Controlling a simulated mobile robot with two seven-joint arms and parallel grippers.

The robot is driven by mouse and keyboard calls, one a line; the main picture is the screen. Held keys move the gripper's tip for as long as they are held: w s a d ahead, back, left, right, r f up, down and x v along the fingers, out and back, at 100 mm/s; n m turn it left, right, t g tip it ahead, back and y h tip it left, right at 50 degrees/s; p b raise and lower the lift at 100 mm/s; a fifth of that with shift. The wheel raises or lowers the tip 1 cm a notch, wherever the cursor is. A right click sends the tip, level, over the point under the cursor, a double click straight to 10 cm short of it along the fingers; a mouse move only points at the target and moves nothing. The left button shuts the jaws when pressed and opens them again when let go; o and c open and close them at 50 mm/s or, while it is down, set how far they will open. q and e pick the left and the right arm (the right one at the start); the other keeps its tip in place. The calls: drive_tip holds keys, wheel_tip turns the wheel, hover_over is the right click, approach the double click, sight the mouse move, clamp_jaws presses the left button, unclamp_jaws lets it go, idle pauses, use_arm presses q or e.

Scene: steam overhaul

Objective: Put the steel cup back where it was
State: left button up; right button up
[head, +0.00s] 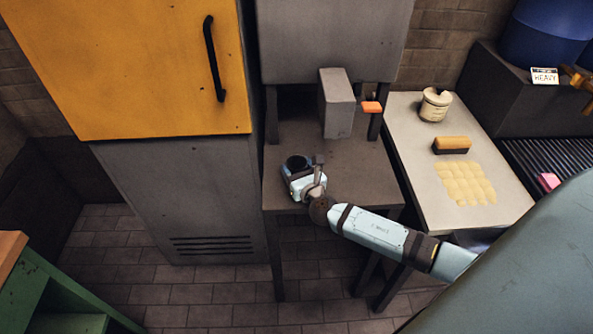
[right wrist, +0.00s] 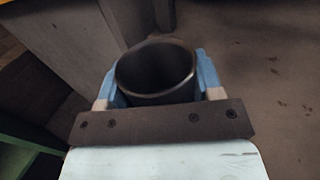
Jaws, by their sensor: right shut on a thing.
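The steel cup (right wrist: 155,72) is dark, round and open at the top, and its inside looks empty. In the right wrist view my right gripper (right wrist: 155,85) is shut on it, with a blue finger on each side. In the head view the cup (head: 296,163) shows as a dark round shape at the far end of my right gripper (head: 300,177), over the left front part of the grey table (head: 283,133). I cannot tell whether the cup's base touches the tabletop. My left gripper is not in view.
A grey box-shaped unit (head: 338,103) with an orange lever (head: 372,107) stands on the table at the back. A yellow-doored cabinet (head: 140,70) stands close on the left.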

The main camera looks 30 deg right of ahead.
drive_tip(key=shift+f, duration=0.15)
drive_tip(key=o, duration=1.2)
drive_tip(key=shift+r, duration=0.2)
drive_tip(key=s, duration=0.4)
drive_tip(key=s+a, duration=0.1)
drive_tip(key=s, duration=0.3)
drive_tip(key=s+a, duration=0.1)
drive_tip(key=s, duration=0.3)
